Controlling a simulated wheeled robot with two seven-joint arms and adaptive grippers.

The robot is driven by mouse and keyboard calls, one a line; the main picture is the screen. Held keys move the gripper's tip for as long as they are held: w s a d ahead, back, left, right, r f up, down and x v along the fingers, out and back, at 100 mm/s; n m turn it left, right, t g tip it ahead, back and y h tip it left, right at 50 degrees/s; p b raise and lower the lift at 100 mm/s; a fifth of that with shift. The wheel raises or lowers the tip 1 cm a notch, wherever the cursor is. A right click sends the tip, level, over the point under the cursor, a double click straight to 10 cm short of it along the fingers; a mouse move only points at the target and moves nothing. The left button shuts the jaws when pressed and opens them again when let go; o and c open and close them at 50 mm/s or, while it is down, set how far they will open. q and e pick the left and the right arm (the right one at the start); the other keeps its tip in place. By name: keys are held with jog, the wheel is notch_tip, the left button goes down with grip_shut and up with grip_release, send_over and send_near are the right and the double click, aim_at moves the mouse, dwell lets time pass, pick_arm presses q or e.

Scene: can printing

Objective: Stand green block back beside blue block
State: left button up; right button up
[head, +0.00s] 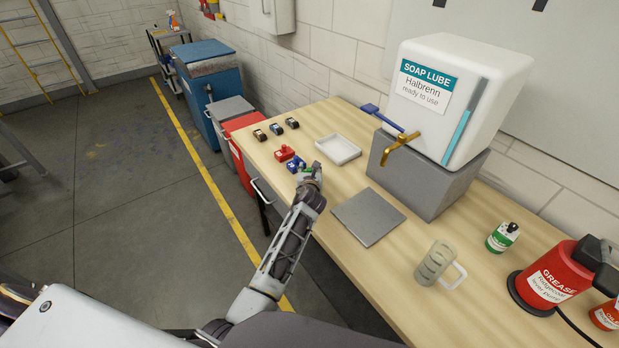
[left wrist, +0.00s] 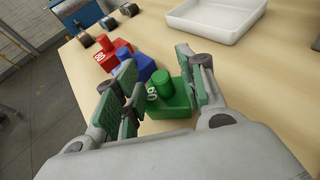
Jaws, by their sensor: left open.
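The green block (left wrist: 170,98), with a round knob on top and a white mark on its side, stands upright on the table between the spread fingers of my left gripper (left wrist: 158,95). The blue block (left wrist: 134,72) stands just beyond it, up and to the left in the left wrist view, and the red block (left wrist: 115,55) stands beyond the blue one. In the head view the red block (head: 284,153) and blue block (head: 292,164) show ahead of my left gripper (head: 308,173), which is open. The green block is mostly hidden there. My right gripper is not in view.
A white tray (head: 338,149) lies close to the blocks on the wooden table (head: 330,185). Several small dark items stand at the table's far end.

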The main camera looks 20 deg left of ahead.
pick_arm(q)
jog(key=shift+s+r, duration=0.1)
jog(key=v, duration=1.2)
dwell(0.6)
dwell(0.4)
